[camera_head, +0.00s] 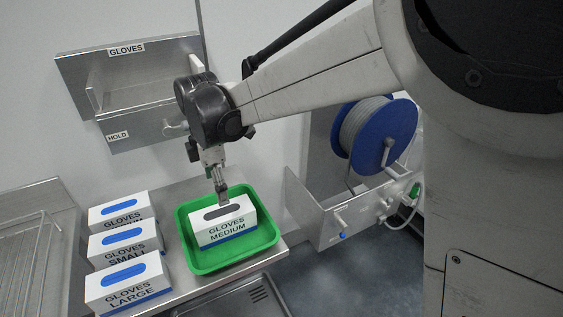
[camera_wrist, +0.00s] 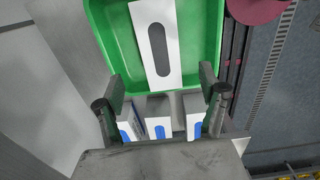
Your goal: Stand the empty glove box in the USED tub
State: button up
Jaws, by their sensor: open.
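A white and blue glove box marked GLOVES MEDIUM (camera_head: 226,229) sits in a green tub (camera_head: 188,252), its dark slot facing up. No USED label shows on the tub. In the wrist view the box (camera_wrist: 173,70) is near the top, inside the tub (camera_wrist: 205,45). My gripper (camera_head: 222,199) is just above the far part of the box top; I cannot tell if it touches. In the wrist view my gripper (camera_wrist: 163,82) has its two fingers wide apart, with nothing clamped between them.
Three glove boxes with blue slots stand left of the tub: the rear one (camera_head: 120,210), SMALL (camera_head: 124,243) and LARGE (camera_head: 128,283). An empty wall shelf marked GLOVES (camera_head: 150,72) has a HOLD panel below. A blue hose reel (camera_head: 398,130) is at right.

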jog(key=s+d+r+m+t, duration=0.1)
jog(key=s+d+r+m, duration=0.1)
jog(key=d+r+m, duration=0.3)
jog(key=s+d+m+t+y, duration=0.1)
jog(key=s+d+m, duration=0.1)
jog(key=d, duration=0.6)
jog(key=s+d+r+m+t, duration=0.1)
jog(key=s+d+r+m, duration=0.1)
jog(key=d+r+m, duration=0.3)
jog(key=s+d+f+m+t+h, duration=0.1)
jog(key=s+d+f+m+t, duration=0.2)
jog(key=s+d+m, duration=0.8)
jog(key=d+t, duration=0.1)
jog(key=d, duration=0.3)
jog(key=shift+s+d+f, duration=0.2)
jog(key=shift+s, duration=0.1)
jog(key=shift+f+b, duration=0.3)
jog(key=shift+f, duration=0.05)
